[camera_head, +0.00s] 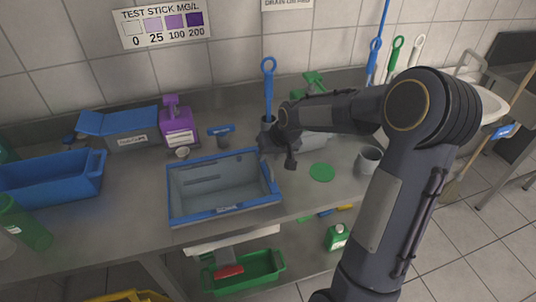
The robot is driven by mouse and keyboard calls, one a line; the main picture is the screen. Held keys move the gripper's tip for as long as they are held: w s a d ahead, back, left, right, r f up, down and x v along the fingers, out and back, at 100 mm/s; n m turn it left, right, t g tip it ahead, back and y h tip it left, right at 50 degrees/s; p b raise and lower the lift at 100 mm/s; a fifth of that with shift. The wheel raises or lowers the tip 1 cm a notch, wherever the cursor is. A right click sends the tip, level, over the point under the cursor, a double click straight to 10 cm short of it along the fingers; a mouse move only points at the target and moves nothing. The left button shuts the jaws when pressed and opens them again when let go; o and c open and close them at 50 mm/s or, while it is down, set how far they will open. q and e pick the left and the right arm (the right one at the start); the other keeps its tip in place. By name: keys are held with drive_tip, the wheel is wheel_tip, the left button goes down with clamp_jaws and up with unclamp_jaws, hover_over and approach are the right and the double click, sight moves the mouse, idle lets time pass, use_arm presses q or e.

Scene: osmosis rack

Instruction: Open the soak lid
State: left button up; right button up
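A grey box (126,142) with a blue lid (130,119) and a small label stands at the back left against the wall. The label is too small to read, so I cannot tell whether this is the soak lid. A blue-rimmed grey tub (170,196) with a label on its front rim sits in the middle of the counter; its inside shows. My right gripper (279,158) is over the tub's back right corner, away from the blue lid. Its fingers are small and dark, and I cannot tell whether they are open. My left gripper is out of view.
A purple bottle (178,127) stands right of the grey box. A blue-handled brush (268,85) stands beside my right gripper. A blue bin (52,180) and green bottle (27,226) are at the left. A grey cup (369,160) and green disc (322,172) are at the right.

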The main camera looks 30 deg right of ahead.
drive_tip(key=shift+w+f, duration=0.25)
drive_tip(key=shift+f, duration=0.3)
clamp_jaws()
drive_tip(key=shift+r, duration=0.1)
